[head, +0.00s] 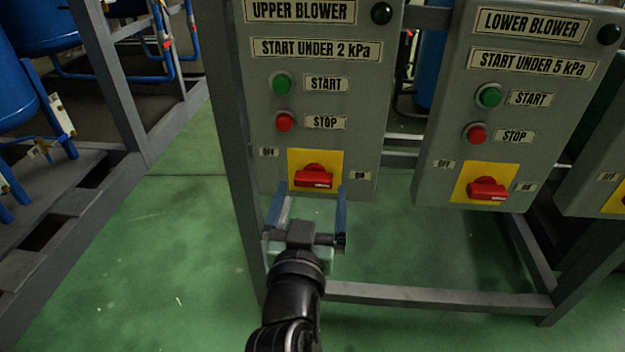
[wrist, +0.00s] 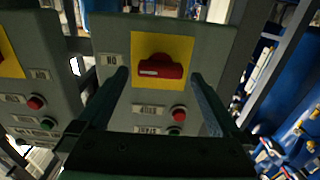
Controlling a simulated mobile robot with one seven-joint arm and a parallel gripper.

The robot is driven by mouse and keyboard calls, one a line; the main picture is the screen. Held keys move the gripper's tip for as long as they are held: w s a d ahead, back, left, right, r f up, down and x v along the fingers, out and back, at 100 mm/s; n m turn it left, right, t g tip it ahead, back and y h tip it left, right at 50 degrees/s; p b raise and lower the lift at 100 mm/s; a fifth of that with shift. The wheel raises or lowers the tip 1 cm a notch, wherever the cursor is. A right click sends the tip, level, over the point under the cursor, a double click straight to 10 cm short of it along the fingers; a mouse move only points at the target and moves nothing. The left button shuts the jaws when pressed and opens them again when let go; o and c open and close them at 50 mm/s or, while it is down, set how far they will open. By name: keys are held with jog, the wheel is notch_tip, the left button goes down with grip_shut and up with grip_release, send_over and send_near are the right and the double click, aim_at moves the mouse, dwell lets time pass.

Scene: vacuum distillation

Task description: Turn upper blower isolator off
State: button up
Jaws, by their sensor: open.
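The upper blower isolator is a red rotary knob (head: 313,177) on a yellow plate (head: 331,159), low on the grey UPPER BLOWER box (head: 262,120). An OFF label (head: 268,152) is on its left and an ON label (head: 361,175) on its right. The handle lies about level, with its white mark on the ON side. My gripper (head: 311,189) is open in front of the knob, one finger toward each side. In the upside-down wrist view, the knob (wrist: 160,67) appears between the open fingers (wrist: 160,75). No contact is visible.
Green START (head: 282,84) and red STOP (head: 285,121) buttons sit above the isolator. The LOWER BLOWER box (head: 510,120), with a similar red knob (head: 487,189), stands to the right. A grey metal frame (head: 440,296) carries the boxes. Green floor (head: 170,240) is open to the left.

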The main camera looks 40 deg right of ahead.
aim_at(314, 179)
jog(key=shift+b+x, duration=0.3)
jog(key=shift+x, duration=0.95)
jog(key=c, duration=1.2)
jog(key=shift+c, duration=0.2)
